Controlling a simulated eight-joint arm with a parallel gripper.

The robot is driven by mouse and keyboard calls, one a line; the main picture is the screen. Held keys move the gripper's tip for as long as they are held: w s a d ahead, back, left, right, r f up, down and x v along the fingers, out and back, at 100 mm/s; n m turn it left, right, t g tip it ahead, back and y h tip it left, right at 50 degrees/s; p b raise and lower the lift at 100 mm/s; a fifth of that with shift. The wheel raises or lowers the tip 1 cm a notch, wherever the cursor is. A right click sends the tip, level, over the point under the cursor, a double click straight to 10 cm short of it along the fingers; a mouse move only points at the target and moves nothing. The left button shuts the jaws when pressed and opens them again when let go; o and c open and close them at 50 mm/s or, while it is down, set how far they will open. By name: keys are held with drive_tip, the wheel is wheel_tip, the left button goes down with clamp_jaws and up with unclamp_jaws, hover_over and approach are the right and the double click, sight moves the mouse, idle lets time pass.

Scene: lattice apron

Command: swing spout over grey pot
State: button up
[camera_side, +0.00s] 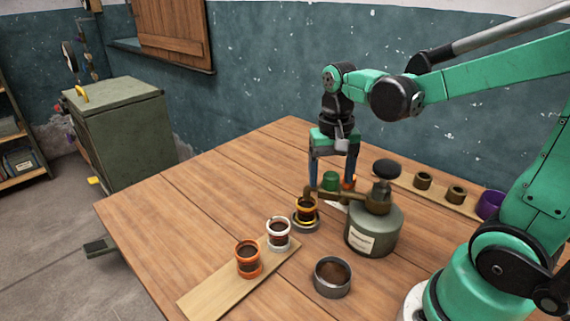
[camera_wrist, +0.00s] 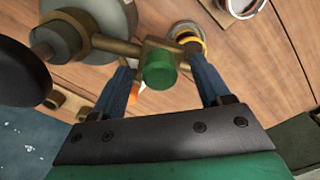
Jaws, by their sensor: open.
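The dispenser is a grey-green canister (camera_side: 374,232) with a black knob on top and a brass spout (camera_side: 345,196) reaching left. The spout's end is over a yellow-rimmed pot (camera_side: 306,213), which also shows in the wrist view (camera_wrist: 187,36). The grey pot (camera_side: 332,277) stands apart, in front of the canister, with brown contents; I do not make it out in the wrist view. A green knob (camera_wrist: 159,69) on the spout lies between the fingers of my gripper (camera_side: 331,178). My gripper is open, with a finger either side of the knob and gaps visible.
A front board (camera_side: 214,289) carries an orange pot (camera_side: 249,260) and a white pot (camera_side: 278,234). A back board (camera_side: 440,197) holds two brown pots, with a purple pot (camera_side: 490,205) nearby. The table's left part is clear.

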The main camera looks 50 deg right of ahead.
clamp_jaws()
idle(1.3)
